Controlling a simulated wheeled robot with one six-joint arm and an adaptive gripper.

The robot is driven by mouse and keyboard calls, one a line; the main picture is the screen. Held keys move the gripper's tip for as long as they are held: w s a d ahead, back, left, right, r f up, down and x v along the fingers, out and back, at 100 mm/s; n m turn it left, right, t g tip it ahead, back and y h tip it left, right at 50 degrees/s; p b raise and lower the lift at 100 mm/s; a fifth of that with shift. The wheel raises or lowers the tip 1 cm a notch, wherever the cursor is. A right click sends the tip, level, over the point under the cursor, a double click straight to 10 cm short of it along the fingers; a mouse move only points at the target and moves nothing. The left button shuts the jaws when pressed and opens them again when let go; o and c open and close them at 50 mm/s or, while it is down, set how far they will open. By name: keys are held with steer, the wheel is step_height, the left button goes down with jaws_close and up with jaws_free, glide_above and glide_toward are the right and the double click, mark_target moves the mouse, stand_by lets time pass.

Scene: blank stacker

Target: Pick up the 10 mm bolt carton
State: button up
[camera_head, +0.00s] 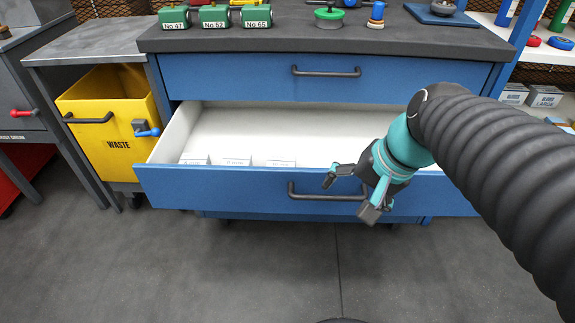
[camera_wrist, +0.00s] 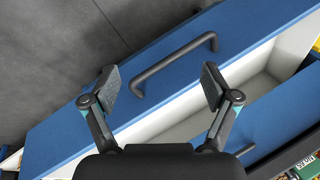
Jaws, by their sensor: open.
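My gripper (camera_head: 349,195) is open and empty, in front of the drawer's handle and right of the cartons. In the wrist view my gripper (camera_wrist: 160,85) frames the drawer handle (camera_wrist: 180,62); no carton is clearly visible there.
The drawer's white floor (camera_head: 300,130) is bare behind and right of the cartons. A closed drawer (camera_head: 240,75) sits above it under the dark worktop (camera_head: 290,30). A yellow waste bin (camera_head: 100,115) stands at the left. Shelves (camera_head: 545,85) are at the right.

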steer(key=w+a+m+g+y+b, duration=0.1)
steer(key=w+a+m+y, duration=0.2)
steer(key=w+m+y, duration=0.9)
steer(key=m+h+b, duration=0.1)
steer(key=m+h, duration=0.1)
glide_toward(291, 162)
steer(key=shift+w+d+g, duration=0.4)
steer(key=shift+d, duration=0.1)
steer(key=shift+a+f, duration=0.2)
steer(key=shift+f, duration=0.05)
steer(key=x, duration=0.8)
steer(key=shift+r+x, duration=0.15)
steer(key=shift+x, duration=1.15)
steer(key=shift+r+x, duration=0.15)
steer(key=shift+x, duration=1.15)
steer(key=shift+s+a, duration=0.1)
steer(key=shift+a, duration=0.05)
